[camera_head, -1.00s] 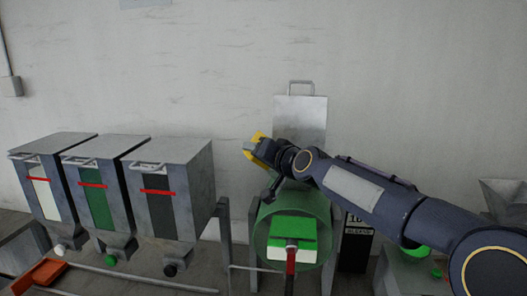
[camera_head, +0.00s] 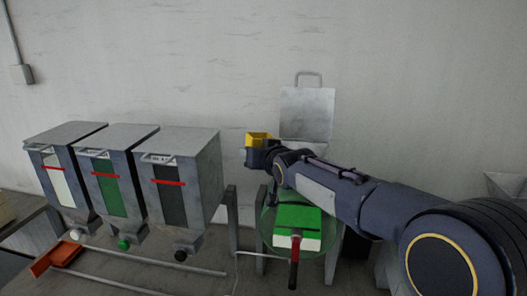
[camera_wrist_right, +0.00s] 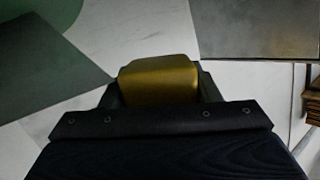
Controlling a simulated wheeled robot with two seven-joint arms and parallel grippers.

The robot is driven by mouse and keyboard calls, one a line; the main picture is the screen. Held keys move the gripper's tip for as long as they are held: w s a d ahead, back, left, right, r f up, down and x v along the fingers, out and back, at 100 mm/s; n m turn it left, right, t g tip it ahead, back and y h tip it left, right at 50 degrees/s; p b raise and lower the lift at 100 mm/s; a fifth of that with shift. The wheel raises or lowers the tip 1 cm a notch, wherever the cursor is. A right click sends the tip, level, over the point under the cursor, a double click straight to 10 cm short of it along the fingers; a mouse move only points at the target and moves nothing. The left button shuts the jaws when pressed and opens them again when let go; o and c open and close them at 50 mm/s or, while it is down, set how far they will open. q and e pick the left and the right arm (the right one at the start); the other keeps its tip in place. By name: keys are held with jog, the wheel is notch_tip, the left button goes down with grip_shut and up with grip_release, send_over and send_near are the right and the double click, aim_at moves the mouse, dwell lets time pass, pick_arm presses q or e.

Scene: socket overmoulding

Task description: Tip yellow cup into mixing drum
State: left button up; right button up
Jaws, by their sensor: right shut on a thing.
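The yellow cup (camera_head: 259,138) is at the end of my right arm in the head view, above and a little left of the mixing drum. My right gripper (camera_head: 262,155) is shut on it, and the cup looks about upright. In the right wrist view the cup (camera_wrist_right: 158,80) sits between the fingers; its inside is hidden. My left gripper is not in view.
Three grey hoppers (camera_head: 185,145) with white, green and black windows stand left of the drum. A red-orange scoop-like piece (camera_head: 62,257) lies before them, beside a rail. A red handle (camera_head: 294,264) sticks out at the drum's front.

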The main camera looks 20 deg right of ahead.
jog(key=shift+s+a+f+n+g, duration=0.1)
jog(key=shift+a+f+n+g, duration=0.25)
jog(key=shift+a+f, duration=0.65)
jog(key=shift+w+a+f+n, duration=0.2)
jog(key=shift+w+a+n, duration=0.2)
jog(key=shift+w, duration=0.2)
jog(key=shift+c, duration=0.2)
jog(key=shift+s+d+r, duration=0.3)
jog(key=shift+d, duration=0.15)
jog(key=shift+w+r+h, duration=0.15)
jog(key=shift+r+h, duration=0.15)
jog(key=shift+r, duration=0.1)
notch_tip(320, 180, up, 3)
jog(key=shift+r+t+b, duration=0.15)
jog(key=shift+t+b, duration=0.2)
jog(key=shift+t, duration=0.4)
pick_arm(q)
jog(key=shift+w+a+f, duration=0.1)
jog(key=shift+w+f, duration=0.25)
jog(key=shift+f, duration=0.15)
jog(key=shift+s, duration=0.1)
